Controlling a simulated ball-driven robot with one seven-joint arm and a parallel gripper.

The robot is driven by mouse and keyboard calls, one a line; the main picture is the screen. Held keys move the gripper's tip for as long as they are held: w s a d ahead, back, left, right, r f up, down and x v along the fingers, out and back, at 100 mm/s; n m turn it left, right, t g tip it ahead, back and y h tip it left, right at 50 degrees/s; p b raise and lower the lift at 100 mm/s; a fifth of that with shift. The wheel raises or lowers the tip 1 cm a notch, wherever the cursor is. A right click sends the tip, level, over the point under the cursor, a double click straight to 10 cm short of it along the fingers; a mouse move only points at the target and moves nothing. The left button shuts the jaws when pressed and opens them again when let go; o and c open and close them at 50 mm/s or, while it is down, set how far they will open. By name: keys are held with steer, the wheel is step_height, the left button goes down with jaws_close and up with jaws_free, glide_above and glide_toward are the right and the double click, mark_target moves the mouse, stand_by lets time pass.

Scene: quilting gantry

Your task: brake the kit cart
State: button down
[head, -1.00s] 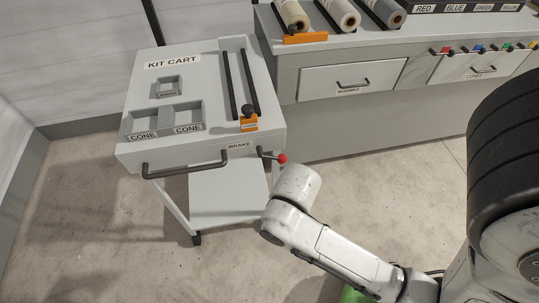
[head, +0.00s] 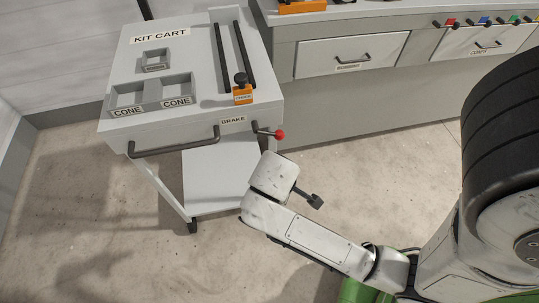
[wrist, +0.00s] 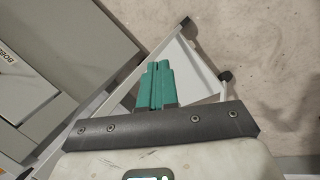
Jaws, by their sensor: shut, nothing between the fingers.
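The kit cart (head: 190,78) stands at the left in the head view, with its front handle (head: 175,150) facing me. The brake lever (head: 262,130) sticks out at the cart's front right corner, beside the BRAKE label (head: 233,120). It ends in a red knob (head: 280,134) and points right. My gripper (wrist: 157,66) shows in the wrist view with its green fingers together and empty, above the floor and the cart's lower frame. In the head view my wrist is below and in front of the lever, apart from it; the fingers are hidden there.
The cart top has empty cone trays (head: 140,93), a smaller tray (head: 156,60), black rails and an orange block (head: 242,95). A grey drawer counter (head: 370,90) stands behind at the right. A lower shelf (head: 218,175) sits under the cart top. Floor in front is clear.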

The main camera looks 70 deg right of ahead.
steer(key=w+d+f+g+h+b, duration=0.2)
steer(key=d+f+h+b, duration=0.4)
steer(key=b, duration=0.3)
steer(key=w+a+g+h+b, duration=0.6)
steer(key=w+a+h+b, duration=0.3)
steer(key=b, duration=0.9)
steer(key=a+r+h, duration=0.1)
steer(key=h, duration=0.2)
steer(key=shift+w+h, duration=0.4)
steer(key=shift+d, duration=0.1)
steer(key=b+x, duration=0.2)
steer(key=x, duration=1.1)
steer(key=shift+s+d+r, duration=0.2)
steer(key=shift+s+d, duration=0.05)
steer(key=shift+d, duration=0.05)
